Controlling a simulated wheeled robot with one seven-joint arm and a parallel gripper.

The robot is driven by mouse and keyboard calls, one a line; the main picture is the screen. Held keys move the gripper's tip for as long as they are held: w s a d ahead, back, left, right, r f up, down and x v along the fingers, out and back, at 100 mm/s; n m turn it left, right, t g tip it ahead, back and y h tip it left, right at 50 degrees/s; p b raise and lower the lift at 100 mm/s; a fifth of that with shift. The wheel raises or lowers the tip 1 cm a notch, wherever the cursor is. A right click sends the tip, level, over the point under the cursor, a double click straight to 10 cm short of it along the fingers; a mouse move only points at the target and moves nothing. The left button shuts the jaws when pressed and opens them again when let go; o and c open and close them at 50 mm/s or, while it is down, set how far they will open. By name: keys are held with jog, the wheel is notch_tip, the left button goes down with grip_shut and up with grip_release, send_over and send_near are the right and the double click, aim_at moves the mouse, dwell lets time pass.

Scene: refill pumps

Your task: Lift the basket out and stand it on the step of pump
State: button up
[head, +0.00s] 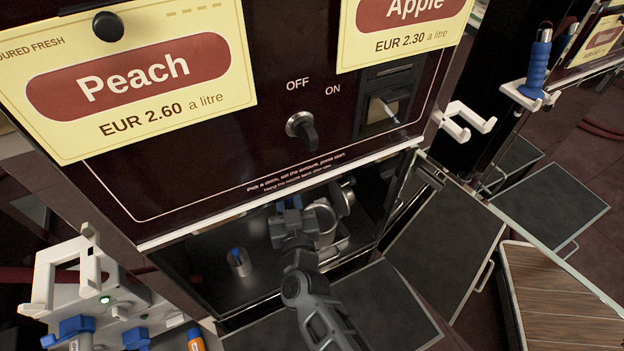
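My gripper (292,226) reaches into the open lower compartment of the pump (230,160). Its fingers are partly hidden by the wrist, so I cannot tell whether it is open or holds anything. A round silvery metal part (326,219) sits just right of the gripper. It may be the basket or its housing; I cannot tell which. Another metal fitting (348,192) is behind it on the right.
A small metal cylinder with a blue top (239,262) stands on the compartment floor at left. An open dark door (447,245) is at right. A white holder (80,275) with blue-handled items is at lower left. A wooden-slatted crate (565,295) stands at lower right.

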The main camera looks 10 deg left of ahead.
jog(key=s+a+f, duration=0.1)
jog(key=s+a, duration=0.5)
jog(key=a, duration=0.4)
jog(key=shift+s+f, duration=0.2)
jog(key=shift+s, duration=0.15)
jog(key=shift+d, duration=0.1)
jog(key=s+d+p, duration=0.8)
jog(key=s+d, duration=0.1)
jog(key=s, duration=0.4)
dwell(0.9)
jog(key=shift+s, duration=0.1)
dwell(0.3)
